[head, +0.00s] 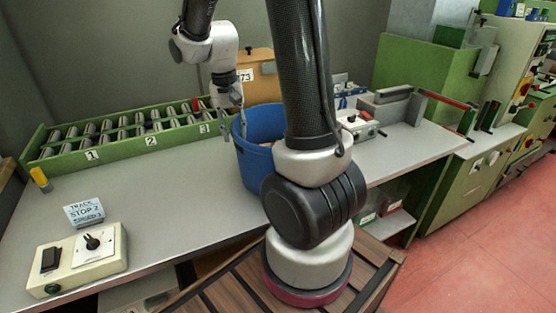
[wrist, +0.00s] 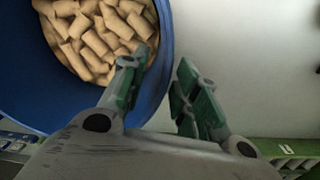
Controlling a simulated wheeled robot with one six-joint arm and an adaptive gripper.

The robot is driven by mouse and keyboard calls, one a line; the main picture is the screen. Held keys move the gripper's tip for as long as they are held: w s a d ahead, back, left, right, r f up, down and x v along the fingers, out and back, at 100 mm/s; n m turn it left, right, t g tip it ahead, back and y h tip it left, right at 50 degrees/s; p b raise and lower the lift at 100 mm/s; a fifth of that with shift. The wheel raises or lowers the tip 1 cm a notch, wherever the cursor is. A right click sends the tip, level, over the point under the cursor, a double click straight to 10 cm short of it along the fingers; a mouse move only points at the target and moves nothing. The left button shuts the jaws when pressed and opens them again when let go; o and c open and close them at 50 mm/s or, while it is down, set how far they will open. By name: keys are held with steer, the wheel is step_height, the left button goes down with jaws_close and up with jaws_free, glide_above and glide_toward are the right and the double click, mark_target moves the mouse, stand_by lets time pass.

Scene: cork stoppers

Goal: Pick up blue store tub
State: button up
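The blue store tub (head: 258,165) stands on the grey bench top, partly hidden behind my arm in the head view. In the wrist view the tub (wrist: 85,113) is seen from above, with a heap of cork stoppers (wrist: 97,40) inside. My gripper (head: 233,130) points down at the tub's left rim. In the wrist view my gripper (wrist: 163,62) is open, with a gap between its green-padded fingers. One finger overlaps the inside of the tub and the other is outside, with the rim between them. I cannot tell whether either finger touches the wall.
A green rack of rollers (head: 130,132) with numbered cards lies behind and left of the tub. A brown board (head: 262,80) stands behind it. A control box (head: 78,260) and a sign card (head: 84,211) are at front left. Bare bench lies left of the tub.

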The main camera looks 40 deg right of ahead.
step_height(320, 180, down, 2)
steer(key=shift+d, duration=0.1)
steer(key=shift+c, duration=0.5)
jaws_close()
steer(key=shift+r, duration=0.15)
